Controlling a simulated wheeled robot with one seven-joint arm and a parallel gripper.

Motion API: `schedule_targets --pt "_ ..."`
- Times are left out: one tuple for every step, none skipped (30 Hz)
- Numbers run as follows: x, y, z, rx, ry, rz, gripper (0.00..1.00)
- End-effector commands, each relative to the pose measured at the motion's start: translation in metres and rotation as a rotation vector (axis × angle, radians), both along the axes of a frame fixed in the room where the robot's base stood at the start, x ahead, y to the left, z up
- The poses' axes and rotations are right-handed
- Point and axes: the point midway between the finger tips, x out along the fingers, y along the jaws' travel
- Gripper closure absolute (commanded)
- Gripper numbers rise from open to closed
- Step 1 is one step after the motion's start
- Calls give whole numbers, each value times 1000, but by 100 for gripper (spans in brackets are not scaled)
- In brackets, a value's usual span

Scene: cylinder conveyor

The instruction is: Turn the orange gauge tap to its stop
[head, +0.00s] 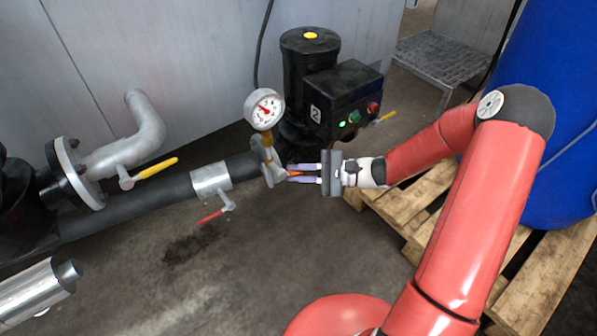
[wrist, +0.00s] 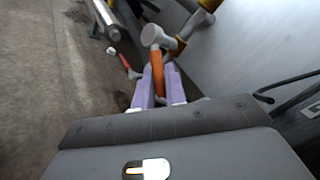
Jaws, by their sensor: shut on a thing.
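The orange gauge tap (head: 294,174) is below the round white pressure gauge (head: 264,109) on the dark pipe. In the wrist view its orange handle (wrist: 157,72) runs from a pale round hub (wrist: 152,35) down between the fingertips. My gripper (head: 304,174) comes in from the right with its purple fingers on both sides of the handle, shut on it. It also shows in the wrist view (wrist: 159,82).
A red-handled valve (head: 210,217) and a yellow-handled valve (head: 158,168) sit left on the pipes. A black pump with a control box (head: 345,97) stands behind my gripper. A wooden pallet (head: 430,205) and blue drum (head: 560,110) are right. Floor in front is clear.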

Motion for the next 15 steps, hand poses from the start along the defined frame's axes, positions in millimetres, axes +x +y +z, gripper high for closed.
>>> schedule_targets --pt "0 0 -1 4 3 1 100" --pt "-1 0 -1 7 5 1 100" --pt "-1 0 -1 13 9 1 100" --pt "-1 0 -2 18 13 1 100" --pt "-1 1 -2 25 18 2 100" --pt "-1 1 -3 36 26 1 100" --pt "-2 1 -4 46 33 1 100" --pt "-2 1 -5 57 40 1 100" --pt "-2 2 -6 75 53 1 100" --pt "-2 2 -7 90 63 1 100" --pt "-3 3 -8 107 74 1 100" --pt "-3 4 -9 130 91 1 100" --pt "-4 5 -10 149 103 1 100" --pt "-4 5 -11 170 117 0 100" --pt "-5 6 -13 198 135 1 100"
